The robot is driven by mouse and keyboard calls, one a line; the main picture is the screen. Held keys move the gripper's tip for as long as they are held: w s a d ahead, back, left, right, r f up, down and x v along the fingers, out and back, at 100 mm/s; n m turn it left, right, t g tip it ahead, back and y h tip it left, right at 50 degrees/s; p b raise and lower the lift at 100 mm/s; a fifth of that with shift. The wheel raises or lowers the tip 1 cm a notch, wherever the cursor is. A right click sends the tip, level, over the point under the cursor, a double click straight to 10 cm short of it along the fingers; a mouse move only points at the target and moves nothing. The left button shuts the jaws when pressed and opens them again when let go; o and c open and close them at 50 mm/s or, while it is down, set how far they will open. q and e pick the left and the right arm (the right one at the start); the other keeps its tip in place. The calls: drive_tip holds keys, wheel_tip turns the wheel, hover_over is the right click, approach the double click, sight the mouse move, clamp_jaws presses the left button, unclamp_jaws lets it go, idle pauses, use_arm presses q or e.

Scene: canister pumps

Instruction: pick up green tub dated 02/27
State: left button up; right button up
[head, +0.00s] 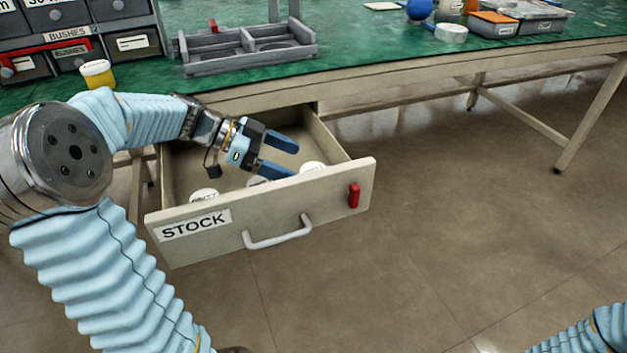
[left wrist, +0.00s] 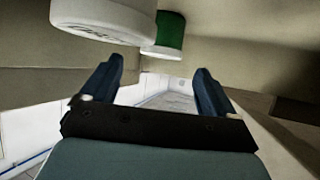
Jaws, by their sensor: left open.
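A green tub (left wrist: 171,31) with a white lid shows at the top of the left wrist view, beyond a nearer white-lidded tub (left wrist: 103,18). No date is readable on it. In the head view, white lids show inside the open drawer: a left lid (head: 205,195), a middle lid (head: 257,181) and a right lid (head: 312,167). I cannot tell which belongs to the green tub. My left gripper (head: 286,157) is open and empty over the drawer, its fingers pointing right. Its fingers also show apart in the left wrist view (left wrist: 157,82). My right gripper is out of view.
The drawer front (head: 300,197) has a STOCK label, a handle and a red tag. The green-topped bench (head: 370,45) overhangs the drawer's back. On it stand a grey divided tray (head: 248,47), a yellow tub (head: 97,73) and bins. Floor at right is clear.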

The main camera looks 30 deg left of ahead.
sight(303, 170)
use_arm(q)
drive_tip(key=x, duration=0.4)
drive_tip(key=shift+w+d+f, duration=0.1)
drive_tip(key=shift+d, duration=0.05)
drive_tip(key=c, duration=1.2)
